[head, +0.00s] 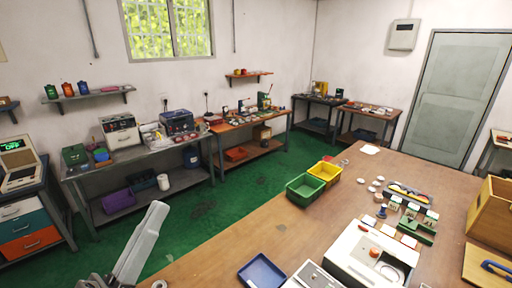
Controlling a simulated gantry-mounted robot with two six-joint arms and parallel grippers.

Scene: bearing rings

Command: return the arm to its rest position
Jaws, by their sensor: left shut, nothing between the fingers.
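My left gripper (156,210) shows at the lower left as a long pale grey shape. It slants up and to the right over the green floor, left of the big wooden table (225,240). Its fingers are together with nothing between them. It is apart from the table's objects. The darker lower part of it is cut off by the bottom edge of the picture. My right gripper is not in view.
On the table are green (305,190) and yellow (325,172) bins, a blue tray (262,272), a white machine (370,257), several small white parts and a wooden box (490,212). Workbenches (140,160) line the wall. Green floor (200,215) lies open between.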

